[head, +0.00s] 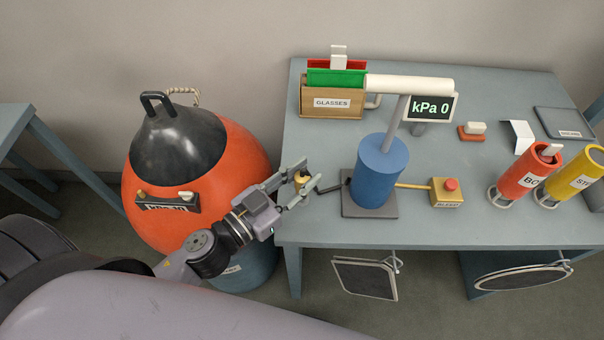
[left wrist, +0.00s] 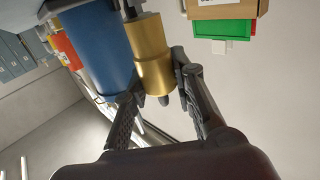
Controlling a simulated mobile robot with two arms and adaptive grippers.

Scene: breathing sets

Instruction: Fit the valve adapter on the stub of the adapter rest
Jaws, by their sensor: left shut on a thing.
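In the left wrist view the adapter (left wrist: 152,55) is a stepped brass cylinder between the fingers (left wrist: 155,78). A blue cylinder (head: 378,172) stands on a dark base plate (head: 357,208) to the right of the gripper. A short dark stub (head: 331,189) points from its side toward the gripper, apart from the adapter. I cannot tell which thing is the adapter rest. My right gripper is not in view.
A big orange vessel with a black top (head: 240,150) stands left of the table (head: 480,85). A yellow box with a red button (head: 448,192), a kPa 0 display (head: 431,107) and a glasses box (head: 333,103) are on the table. Red (head: 524,178) and yellow (head: 572,182) tubes stand right.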

